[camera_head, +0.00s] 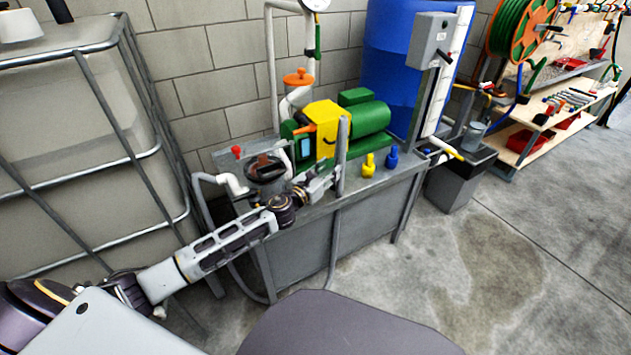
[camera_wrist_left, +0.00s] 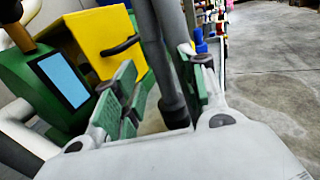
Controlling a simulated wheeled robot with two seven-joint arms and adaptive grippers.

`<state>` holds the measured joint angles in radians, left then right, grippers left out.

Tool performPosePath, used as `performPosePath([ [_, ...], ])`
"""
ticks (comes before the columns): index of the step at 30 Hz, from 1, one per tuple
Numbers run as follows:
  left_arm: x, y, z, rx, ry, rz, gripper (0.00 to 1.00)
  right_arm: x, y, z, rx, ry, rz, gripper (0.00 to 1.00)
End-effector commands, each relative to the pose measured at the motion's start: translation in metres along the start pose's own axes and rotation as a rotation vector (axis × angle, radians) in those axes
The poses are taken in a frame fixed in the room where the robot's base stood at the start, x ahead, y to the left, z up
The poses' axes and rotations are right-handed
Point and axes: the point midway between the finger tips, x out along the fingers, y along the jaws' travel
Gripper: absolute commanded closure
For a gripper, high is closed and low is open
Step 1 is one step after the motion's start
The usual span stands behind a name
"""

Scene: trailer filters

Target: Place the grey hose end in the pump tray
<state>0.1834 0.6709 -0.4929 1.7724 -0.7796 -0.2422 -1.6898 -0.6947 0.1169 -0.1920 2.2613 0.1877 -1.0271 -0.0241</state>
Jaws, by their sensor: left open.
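The grey hose end (camera_head: 342,140) stands upright at the front edge of the grey pump tray (camera_head: 405,165), in front of the yellow and green pump. The hose runs down the tray's front to the floor. My left gripper (camera_head: 328,178) is open beside the upper part of the hose. In the left wrist view the grey hose (camera_wrist_left: 160,35) shows between the two spread green-padded fingers of my left gripper (camera_wrist_left: 160,85). Whether a finger touches it I cannot tell. My right gripper is not in view.
The yellow and green pump (camera_head: 325,125) stands close behind the hose. A yellow fitting (camera_head: 369,166) and a blue fitting (camera_head: 392,157) stand on the tray to the right. A caged tank (camera_head: 75,140) is at the left. The floor at right front is clear.

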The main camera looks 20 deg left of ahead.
Motion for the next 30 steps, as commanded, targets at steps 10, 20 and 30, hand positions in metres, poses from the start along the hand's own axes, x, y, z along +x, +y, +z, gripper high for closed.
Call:
performPosePath([
  [10,-0.025,0.000,0.000,0.000,0.001,0.000,0.58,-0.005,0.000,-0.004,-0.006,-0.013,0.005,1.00],
  [20,-0.048,0.000,-0.001,-0.001,0.001,-0.001,0.58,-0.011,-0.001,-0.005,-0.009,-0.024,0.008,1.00],
  [30,-0.066,-0.001,0.000,0.000,0.001,-0.001,0.58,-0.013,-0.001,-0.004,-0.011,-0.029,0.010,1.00],
])
